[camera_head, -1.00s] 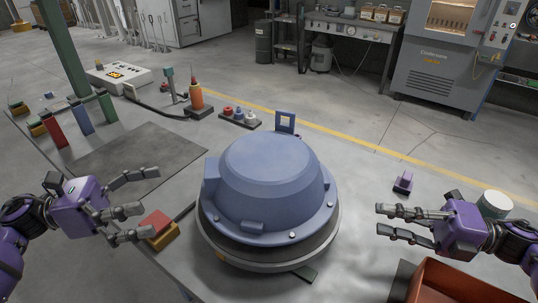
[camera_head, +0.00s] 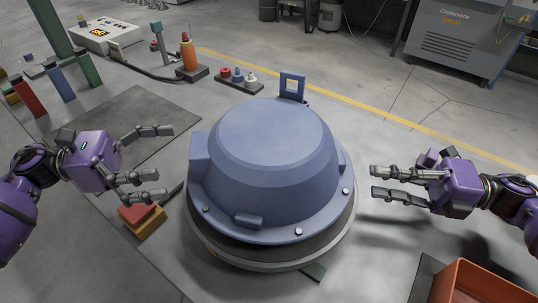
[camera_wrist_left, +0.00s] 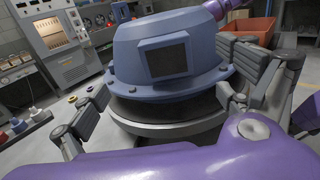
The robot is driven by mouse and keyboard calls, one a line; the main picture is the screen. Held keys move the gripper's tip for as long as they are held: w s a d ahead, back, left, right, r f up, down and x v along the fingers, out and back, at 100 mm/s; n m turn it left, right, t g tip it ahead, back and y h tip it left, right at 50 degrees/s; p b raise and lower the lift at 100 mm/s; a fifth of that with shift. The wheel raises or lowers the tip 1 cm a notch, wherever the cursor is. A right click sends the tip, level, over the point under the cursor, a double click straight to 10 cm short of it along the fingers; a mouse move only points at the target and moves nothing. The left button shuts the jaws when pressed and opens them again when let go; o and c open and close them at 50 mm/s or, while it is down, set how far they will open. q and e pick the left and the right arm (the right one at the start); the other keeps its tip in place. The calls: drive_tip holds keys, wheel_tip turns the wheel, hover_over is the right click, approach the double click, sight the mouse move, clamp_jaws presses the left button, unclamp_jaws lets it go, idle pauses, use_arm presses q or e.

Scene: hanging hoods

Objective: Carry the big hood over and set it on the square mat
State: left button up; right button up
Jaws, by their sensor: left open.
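The big blue hood (camera_head: 268,160) sits upright on a round grey base (camera_head: 270,258) in the middle of the bench. The flat dark square mat (camera_head: 125,112) lies left of it, behind my left gripper, with its bare surface showing. My left gripper (camera_head: 160,163) is open and empty, left of the hood and apart from it. In the left wrist view the hood (camera_wrist_left: 200,62) stands ahead, between the spread fingers (camera_wrist_left: 165,105). My right gripper (camera_head: 376,182) is open and empty, close to the hood's right side, with a gap between.
A red and yellow block stack (camera_head: 142,220) stands just below my left gripper. Coloured upright blocks (camera_head: 62,84) stand beyond the mat. A small tray of knobs (camera_head: 238,80) and an orange bottle (camera_head: 189,55) are behind. An orange bin (camera_head: 485,285) is at front right.

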sight(191, 152)
use_arm(q)
drive_tip(key=shift+w+d, duration=0.25)
drive_tip(key=shift+d, duration=1.05)
drive_tip(key=shift+w+d, duration=0.2)
drive_tip(key=shift+d, duration=1.1)
use_arm(e)
drive_tip(key=shift+w+a, duration=0.25)
drive_tip(key=shift+a, duration=1.1)
drive_tip(key=shift+w+a, duration=0.2)
drive_tip(key=shift+a, duration=1.1)
use_arm(q)
drive_tip(key=shift+c, duration=0.3)
use_arm(e)
drive_tip(key=shift+c, duration=0.4)
